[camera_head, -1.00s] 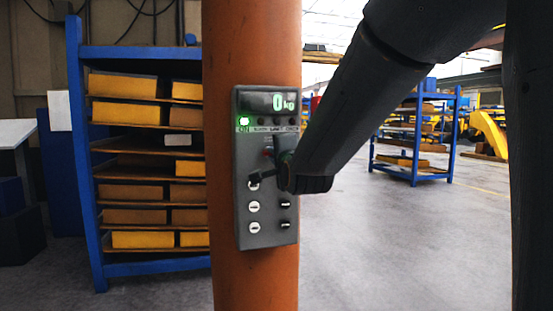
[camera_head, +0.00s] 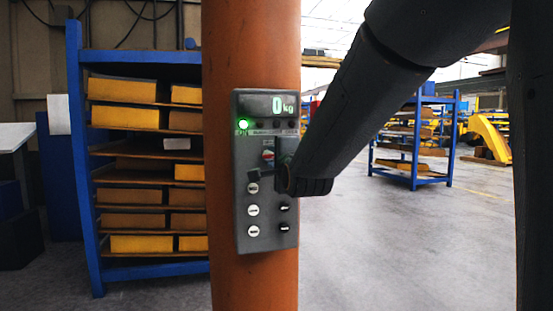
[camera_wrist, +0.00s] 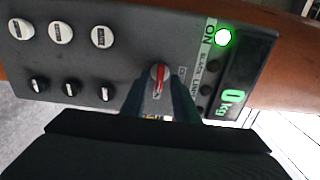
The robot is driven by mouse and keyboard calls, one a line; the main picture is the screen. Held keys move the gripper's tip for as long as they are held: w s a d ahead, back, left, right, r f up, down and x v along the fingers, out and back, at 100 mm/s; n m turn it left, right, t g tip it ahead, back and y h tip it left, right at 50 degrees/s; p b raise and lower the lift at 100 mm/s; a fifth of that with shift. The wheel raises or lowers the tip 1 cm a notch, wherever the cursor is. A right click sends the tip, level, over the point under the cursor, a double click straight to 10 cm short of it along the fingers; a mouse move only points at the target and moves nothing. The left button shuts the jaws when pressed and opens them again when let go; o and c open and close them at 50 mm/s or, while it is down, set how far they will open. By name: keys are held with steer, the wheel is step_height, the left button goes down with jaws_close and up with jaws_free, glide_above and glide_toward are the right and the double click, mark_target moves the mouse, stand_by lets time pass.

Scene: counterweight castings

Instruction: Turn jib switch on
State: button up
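The jib's control panel (camera_head: 243,222) is a grey box on an orange column. The green ON lamp (camera_head: 243,125) is lit, and the display (camera_head: 283,104) reads 0 kg. The red switch (camera_head: 268,155) sits mid-panel; in the wrist view the red switch (camera_wrist: 159,77) is a red bar on a pale round base. My gripper (camera_wrist: 158,100) is right at the panel, its two dark fingers apart on either side of the switch, with a gap visible between them. I cannot tell whether either finger touches the switch. In the head view my gripper (camera_head: 269,167) hides part of the panel.
White round buttons (camera_wrist: 61,31) and black knobs (camera_wrist: 70,89) lie close beside the switch. A blue rack with yellow castings (camera_head: 122,116) stands left of the column. Another blue rack (camera_head: 414,182) is at the right back.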

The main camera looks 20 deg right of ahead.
steer(key=shift+s, duration=0.1)
steer(key=s+b, duration=0.1)
steer(key=s, duration=0.6)
steer(key=shift+s, duration=0.35)
steer(key=shift+f, duration=0.15)
